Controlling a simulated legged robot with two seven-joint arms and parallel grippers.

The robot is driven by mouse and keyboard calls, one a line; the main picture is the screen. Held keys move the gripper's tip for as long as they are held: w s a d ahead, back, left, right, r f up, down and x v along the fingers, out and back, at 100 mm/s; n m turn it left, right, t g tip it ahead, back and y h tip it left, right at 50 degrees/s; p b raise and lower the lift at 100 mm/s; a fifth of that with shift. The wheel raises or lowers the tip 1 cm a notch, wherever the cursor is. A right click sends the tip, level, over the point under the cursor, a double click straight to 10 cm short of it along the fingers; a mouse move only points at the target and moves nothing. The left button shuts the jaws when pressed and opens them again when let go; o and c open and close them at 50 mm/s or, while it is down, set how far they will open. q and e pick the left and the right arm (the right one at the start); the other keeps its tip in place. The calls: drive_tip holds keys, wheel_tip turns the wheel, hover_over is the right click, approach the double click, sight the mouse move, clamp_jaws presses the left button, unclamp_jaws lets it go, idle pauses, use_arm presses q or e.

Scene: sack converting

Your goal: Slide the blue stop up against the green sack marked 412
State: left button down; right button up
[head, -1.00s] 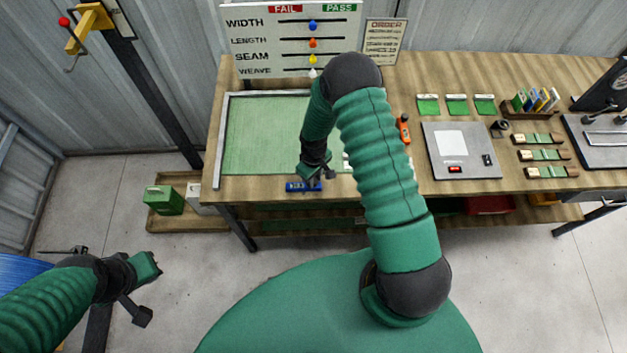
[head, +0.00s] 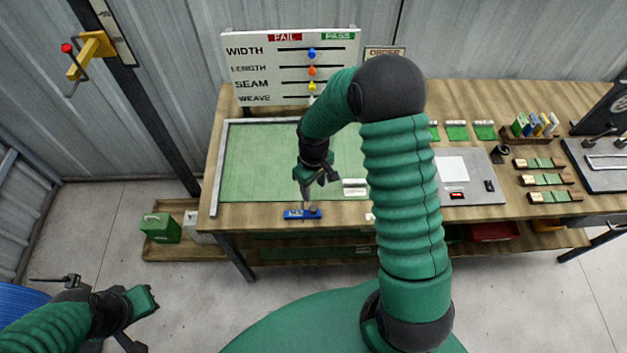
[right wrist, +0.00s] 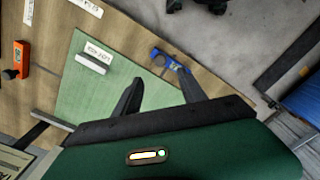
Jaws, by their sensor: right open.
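The blue stop (head: 302,213) lies at the table's front edge, just in front of a large flat green sheet (head: 255,160), which appears to be the sack. A small upright post shows on the stop. In the right wrist view the stop (right wrist: 172,62) sits by the edge of the green sheet (right wrist: 118,92). I cannot tell whether they touch, and I cannot read 412. My right gripper (head: 320,183) is open and empty, above and behind the stop; its fingers (right wrist: 160,88) are spread. My left gripper (head: 140,312) is away from the table; its jaws are unclear.
A white-labelled block (head: 354,188) lies on the sheet. Grey rails (head: 216,175) border its left and back. A board with coloured sliders (head: 290,65) stands behind. A grey panel (head: 470,180) and small sample strips (head: 545,180) are at right. My right arm hides part of the table.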

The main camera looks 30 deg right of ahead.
wheel_tip(320, 180, up, 5)
drive_tip(key=shift+f, duration=0.1)
drive_tip(key=shift+f+b, duration=0.1)
drive_tip(key=shift+b, duration=0.25)
